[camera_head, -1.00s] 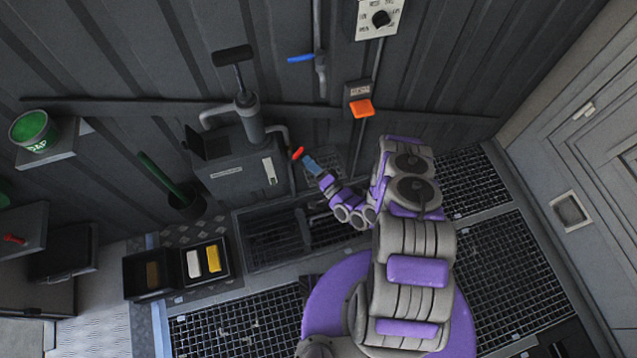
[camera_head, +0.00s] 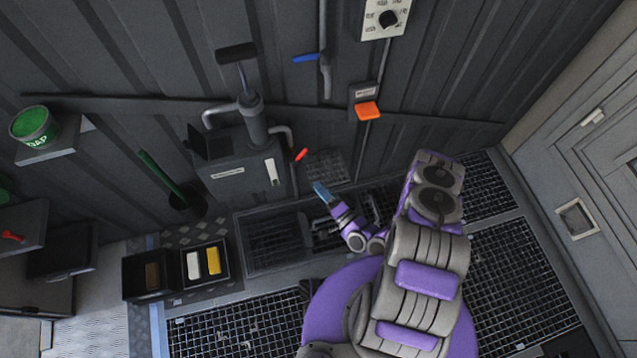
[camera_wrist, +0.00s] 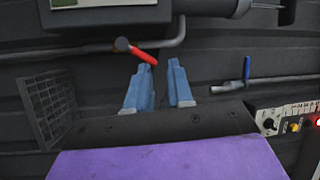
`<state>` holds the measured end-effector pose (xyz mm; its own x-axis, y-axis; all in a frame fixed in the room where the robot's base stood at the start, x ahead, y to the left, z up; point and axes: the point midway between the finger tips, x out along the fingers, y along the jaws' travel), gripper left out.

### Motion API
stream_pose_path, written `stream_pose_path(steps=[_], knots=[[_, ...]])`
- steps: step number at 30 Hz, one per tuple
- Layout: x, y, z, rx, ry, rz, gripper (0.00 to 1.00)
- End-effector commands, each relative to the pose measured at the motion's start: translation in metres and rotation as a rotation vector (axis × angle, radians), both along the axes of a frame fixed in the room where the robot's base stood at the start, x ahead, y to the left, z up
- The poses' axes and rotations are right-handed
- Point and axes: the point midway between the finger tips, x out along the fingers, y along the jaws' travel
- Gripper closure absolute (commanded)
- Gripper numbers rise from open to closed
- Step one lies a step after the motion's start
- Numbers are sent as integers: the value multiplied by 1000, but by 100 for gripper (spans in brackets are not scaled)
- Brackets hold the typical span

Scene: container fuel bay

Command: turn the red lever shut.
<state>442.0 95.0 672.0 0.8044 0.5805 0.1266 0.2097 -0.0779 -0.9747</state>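The red lever (camera_head: 301,154) sits on the pipe at the right side of the grey box, low on the wall. The lever's free end shows just beyond the fingertips, over the left finger and the gap.
A grey box (camera_head: 240,172) with a pump stands left of the lever. A blue lever (camera_head: 305,58) and an orange switch (camera_head: 367,110) are on the wall above. A wire grid panel (camera_wrist: 52,105) is left of my fingers in the wrist view. Dark grating (camera_head: 235,325) covers the floor.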

Motion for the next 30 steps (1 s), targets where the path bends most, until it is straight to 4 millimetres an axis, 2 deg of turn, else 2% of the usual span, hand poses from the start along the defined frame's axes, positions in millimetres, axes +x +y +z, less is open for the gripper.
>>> stream_pose_path(steps=[1, 6, 10, 15, 19, 24, 28, 30], knots=[[1, 5, -1, -16, 6, 26, 84], [4, 42, -19, -160, 85, 224, 100], [8, 69, -43, -351, 183, 409, 100], [18, 84, -66, -625, 317, 575, 100], [32, 85, -72, -843, 416, 642, 100], [59, 82, -57, -1126, 534, 647, 100], [83, 81, -27, -1326, 614, 588, 100], [96, 83, -4, -1422, 653, 537, 100]])
